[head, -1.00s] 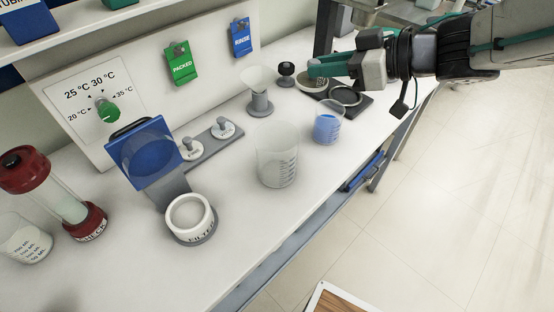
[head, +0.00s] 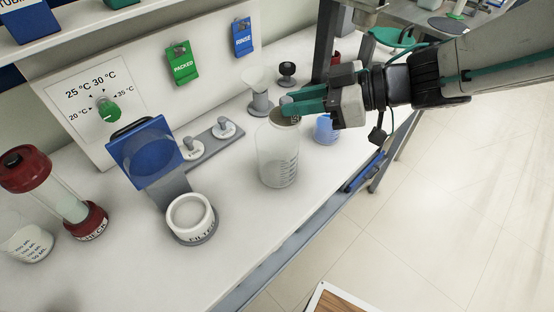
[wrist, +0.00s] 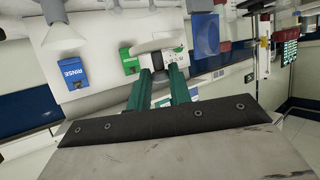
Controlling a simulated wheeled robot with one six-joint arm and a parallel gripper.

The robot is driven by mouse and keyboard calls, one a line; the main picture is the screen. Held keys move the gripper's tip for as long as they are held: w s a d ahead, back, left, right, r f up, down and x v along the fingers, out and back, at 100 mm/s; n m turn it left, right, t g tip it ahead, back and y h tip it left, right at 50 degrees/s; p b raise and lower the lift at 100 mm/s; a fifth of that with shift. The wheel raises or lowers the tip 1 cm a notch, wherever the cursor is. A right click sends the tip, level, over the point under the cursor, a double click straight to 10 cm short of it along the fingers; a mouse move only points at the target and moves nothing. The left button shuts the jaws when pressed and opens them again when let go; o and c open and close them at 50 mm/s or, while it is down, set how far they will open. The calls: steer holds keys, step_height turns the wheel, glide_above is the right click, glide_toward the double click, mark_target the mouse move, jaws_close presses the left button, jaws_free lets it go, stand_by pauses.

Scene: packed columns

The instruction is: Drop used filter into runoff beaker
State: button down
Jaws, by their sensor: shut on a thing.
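My gripper (head: 292,104) is shut on the used filter (head: 284,114), a small round piece with a grey-brown top. The filter is over the mouth of the large clear beaker (head: 278,162) and covers part of its rim from this angle. That beaker stands upright on the bench, looks empty and has scale marks on its side. I take it for the runoff beaker, but no name on it is readable. In the wrist view my green fingers (wrist: 160,80) close on a pale thing at their tips.
A small beaker of blue liquid (head: 325,128) stands just right, under my gripper. A white funnel on a grey stand (head: 258,92) is behind. A white ring marked FILTER (head: 190,215) sits front left, with a blue flap (head: 150,150) behind it. The front bench between is clear.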

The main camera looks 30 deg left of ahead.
steer(key=c, duration=1.2)
jaws_free()
steer(key=shift+d, duration=0.1)
steer(key=v, duration=0.7)
steer(key=shift+w+d+r, duration=0.1)
steer(key=shift+d, duration=0.15)
